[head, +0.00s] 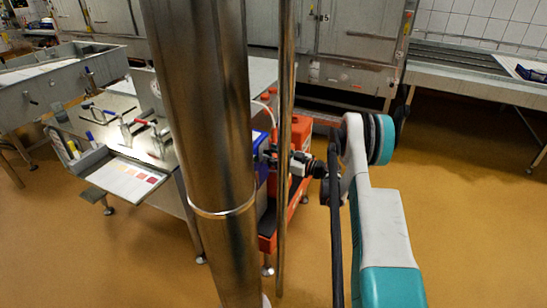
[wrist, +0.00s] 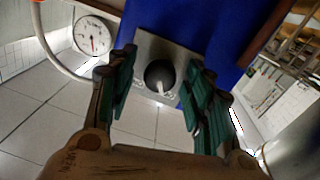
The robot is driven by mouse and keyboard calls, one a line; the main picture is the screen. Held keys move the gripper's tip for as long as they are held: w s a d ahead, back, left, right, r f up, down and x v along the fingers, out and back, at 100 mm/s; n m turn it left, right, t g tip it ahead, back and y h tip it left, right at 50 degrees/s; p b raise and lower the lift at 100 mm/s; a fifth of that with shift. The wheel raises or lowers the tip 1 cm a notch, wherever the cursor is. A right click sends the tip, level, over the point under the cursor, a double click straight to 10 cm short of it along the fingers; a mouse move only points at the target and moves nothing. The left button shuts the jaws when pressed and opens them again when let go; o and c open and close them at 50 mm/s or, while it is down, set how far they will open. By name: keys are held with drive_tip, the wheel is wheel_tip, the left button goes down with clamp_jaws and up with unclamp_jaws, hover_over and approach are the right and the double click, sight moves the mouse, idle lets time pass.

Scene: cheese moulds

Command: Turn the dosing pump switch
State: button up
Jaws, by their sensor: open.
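The dosing pump switch (wrist: 160,76) is a round black knob with a pale pointer mark, on a square metal plate (wrist: 148,46). The plate is fixed to a blue housing (wrist: 205,25). My gripper (wrist: 163,82) is open in the wrist view, with one green-padded finger on each side of the knob. Gaps show between the pads and the knob, and I cannot tell how far it is in depth. In the head view my gripper (head: 273,156) is at the blue housing (head: 262,142), partly behind a thin metal pole; the switch is hidden there.
A round dial gauge (wrist: 94,36) with a pale hose is left of the housing. A thick steel column (head: 205,120) and a thin pole (head: 285,100) block part of the head view. A metal worktable (head: 110,150) stands left. Orange floor (head: 470,200) is clear at right.

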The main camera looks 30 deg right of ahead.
drive_tip(key=shift+c, duration=0.4)
drive_tip(key=c, duration=1)
drive_tip(key=shift+o, duration=0.2)
drive_tip(key=shift+m, duration=0.5)
drive_tip(key=m+g, duration=0.1)
drive_tip(key=m, duration=0.9)
drive_tip(key=shift+r, duration=0.1)
drive_tip(key=shift+m, duration=0.4)
drive_tip(key=o, duration=1)
drive_tip(key=shift+o, duration=0.2)
